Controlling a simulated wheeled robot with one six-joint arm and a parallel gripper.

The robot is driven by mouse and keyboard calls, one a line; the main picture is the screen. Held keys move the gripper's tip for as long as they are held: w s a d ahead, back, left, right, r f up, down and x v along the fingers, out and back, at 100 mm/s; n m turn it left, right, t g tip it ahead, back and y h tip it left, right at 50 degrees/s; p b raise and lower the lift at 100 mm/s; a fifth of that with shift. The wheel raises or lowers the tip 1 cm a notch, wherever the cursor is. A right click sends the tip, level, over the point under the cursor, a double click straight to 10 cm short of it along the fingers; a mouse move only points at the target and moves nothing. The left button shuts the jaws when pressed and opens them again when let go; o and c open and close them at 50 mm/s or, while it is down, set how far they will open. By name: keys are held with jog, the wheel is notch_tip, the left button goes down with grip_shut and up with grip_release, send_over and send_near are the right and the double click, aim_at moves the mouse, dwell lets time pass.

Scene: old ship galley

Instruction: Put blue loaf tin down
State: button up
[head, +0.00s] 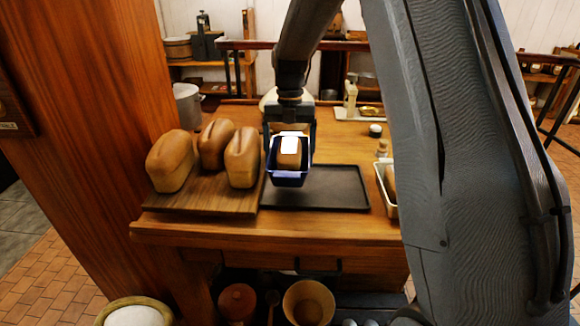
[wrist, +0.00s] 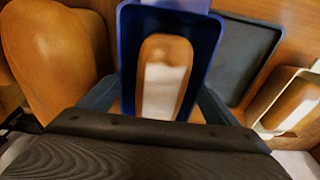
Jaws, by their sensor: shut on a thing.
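The blue loaf tin (head: 288,180) holds a small brown loaf with a bright white patch on it. My gripper (head: 290,140) is shut on the tin and holds it at the left part of a dark flat tray (head: 335,188) on the wooden counter. In the wrist view the blue loaf tin (wrist: 212,35) fills the upper middle, with the dark tray (wrist: 245,50) to its right. The tin looks upright or slightly tilted; I cannot tell whether its base touches anything.
Several brown loaves (head: 170,160) stand on a wooden board (head: 205,202) left of the tin. A pale tin (head: 380,180) with a loaf stands right of the tray. Small jars (head: 382,147) and a scale (head: 351,98) are behind. The tray's right part is bare.

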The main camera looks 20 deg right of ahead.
jog(key=shift+f+p, duration=0.5)
jog(key=shift+f, duration=1.95)
jog(key=shift+f, duration=0.15)
jog(key=o, duration=1)
jog(key=shift+c, duration=0.2)
jog(key=r+b, duration=0.1)
jog(key=r, duration=0.3)
jog(key=w+r+b, duration=0.1)
jog(key=r, duration=0.3)
jog(key=r+b, duration=0.1)
jog(key=r, duration=0.3)
jog(key=shift+w+d+r, duration=0.1)
jog(key=shift+w+d, duration=0.2)
jog(key=shift+w, duration=0.1)
